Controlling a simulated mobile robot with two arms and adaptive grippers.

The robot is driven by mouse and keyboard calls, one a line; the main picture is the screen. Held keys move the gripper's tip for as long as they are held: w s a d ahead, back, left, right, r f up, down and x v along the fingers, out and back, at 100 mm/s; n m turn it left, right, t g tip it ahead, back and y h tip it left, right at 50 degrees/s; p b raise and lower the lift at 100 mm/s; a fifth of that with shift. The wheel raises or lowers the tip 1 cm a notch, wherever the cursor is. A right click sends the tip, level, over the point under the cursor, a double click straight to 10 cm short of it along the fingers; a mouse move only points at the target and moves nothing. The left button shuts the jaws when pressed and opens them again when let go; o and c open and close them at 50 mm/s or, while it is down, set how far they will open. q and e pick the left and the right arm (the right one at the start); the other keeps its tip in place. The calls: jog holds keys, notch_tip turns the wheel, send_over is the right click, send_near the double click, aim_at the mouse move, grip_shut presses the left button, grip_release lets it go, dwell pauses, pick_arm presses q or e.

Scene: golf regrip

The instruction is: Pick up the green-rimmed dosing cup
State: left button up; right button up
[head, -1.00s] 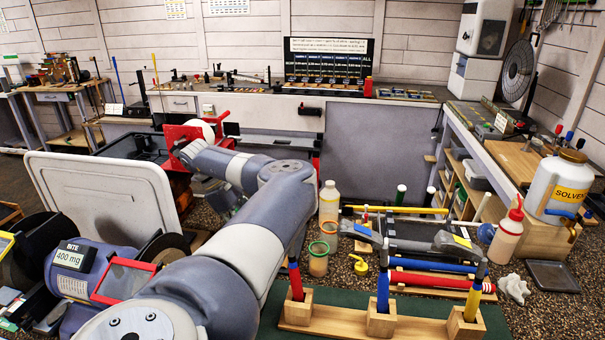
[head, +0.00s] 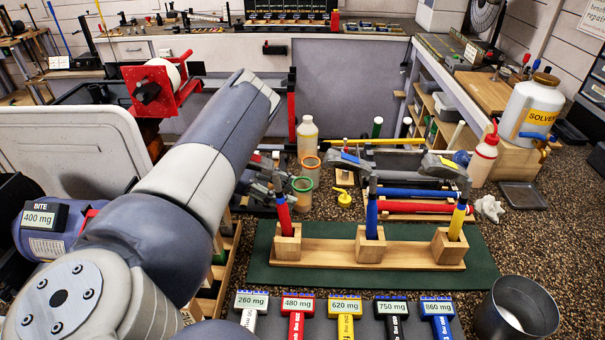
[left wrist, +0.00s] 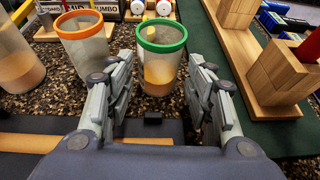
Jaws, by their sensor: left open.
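The green-rimmed dosing cup (left wrist: 161,72) stands upright in the left wrist view, clear-walled with amber contents. It also shows in the head view (head: 302,199), just right of my left gripper (head: 264,184). In the left wrist view my left gripper (left wrist: 162,80) is open, its two fingers pointing toward the cup, one toward each side of it. The cup is at the fingertips; I cannot tell whether they touch it. My right gripper is not in view.
An orange-rimmed cup (left wrist: 83,45) stands close to the left finger. A wooden stand (head: 340,250) holding hammers is on a green mat to the right. A pale bottle (head: 307,135) stands behind the cups. A yellow-capped small item (head: 344,198) lies to the right.

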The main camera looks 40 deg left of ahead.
aim_at(303, 197)
pick_arm(q)
jog(key=p+x, duration=0.1)
jog(key=x, duration=0.3)
jog(key=shift+w+d+r+p, duration=0.1)
jog(key=shift+w+p, duration=0.05)
jog(key=shift+p, duration=0.25)
jog(key=shift+w+d, duration=0.1)
jog(key=c, duration=0.8)
jog(key=shift+c, duration=0.2)
notch_tip(303, 197, up, 18)
jog(key=b, duration=0.2)
